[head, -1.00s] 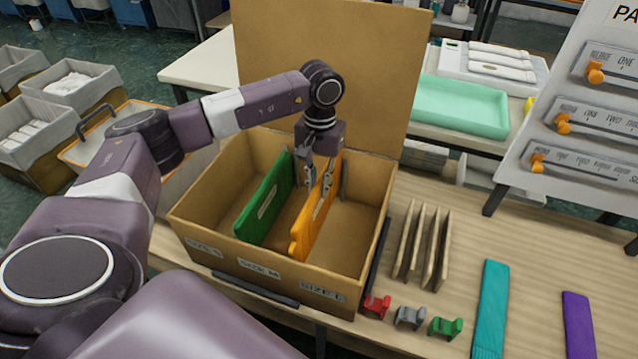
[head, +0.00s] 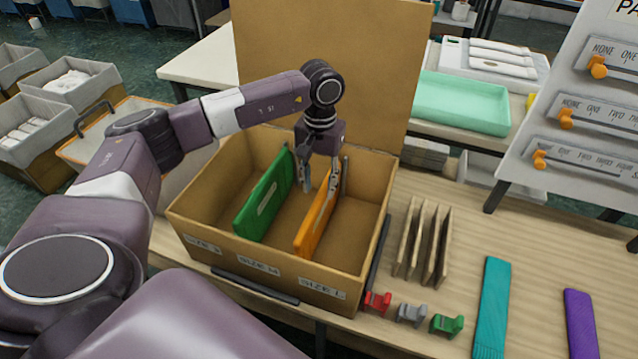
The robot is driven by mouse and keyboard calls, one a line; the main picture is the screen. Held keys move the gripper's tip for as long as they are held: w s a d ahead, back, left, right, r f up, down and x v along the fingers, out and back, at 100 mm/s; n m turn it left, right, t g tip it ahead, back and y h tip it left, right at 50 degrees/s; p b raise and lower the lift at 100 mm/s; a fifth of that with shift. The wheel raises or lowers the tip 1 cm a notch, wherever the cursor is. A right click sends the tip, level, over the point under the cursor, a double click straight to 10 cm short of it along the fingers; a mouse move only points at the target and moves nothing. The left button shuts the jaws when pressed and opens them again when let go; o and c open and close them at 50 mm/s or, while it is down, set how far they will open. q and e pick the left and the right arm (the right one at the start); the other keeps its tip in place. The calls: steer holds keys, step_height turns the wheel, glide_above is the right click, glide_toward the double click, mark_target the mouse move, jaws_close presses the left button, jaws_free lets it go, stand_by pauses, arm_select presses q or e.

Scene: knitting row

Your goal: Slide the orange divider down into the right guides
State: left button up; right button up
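The orange divider (head: 316,228) stands upright in the right part of the open cardboard box (head: 358,278), running front to back. Its top edge sits low in the box, and its lower edge is hard to see. Grey guide metal shows near its far end. The green divider (head: 263,206) stands roughly parallel to its left. My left gripper (head: 320,184) points down over the far end of the orange divider. Its fingers are spread, one left of the divider and apart from it, the other close by its top edge; contact there is unclear. My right gripper is out of view.
The box lid (head: 330,70) stands up behind. Right of the box are several thin wooden boards (head: 425,245), red, grey and green clips (head: 411,314), and teal (head: 492,305) and purple (head: 579,322) strips. A sign board with sliders (head: 575,125) stands at the right.

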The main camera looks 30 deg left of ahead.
arm_select(q)
steer(key=shift+r, duration=0.15)
step_height(320, 180, up, 12)
steer(key=shift+w, duration=0.3)
steer(key=shift+a, duration=0.1)
stand_by(0.5)
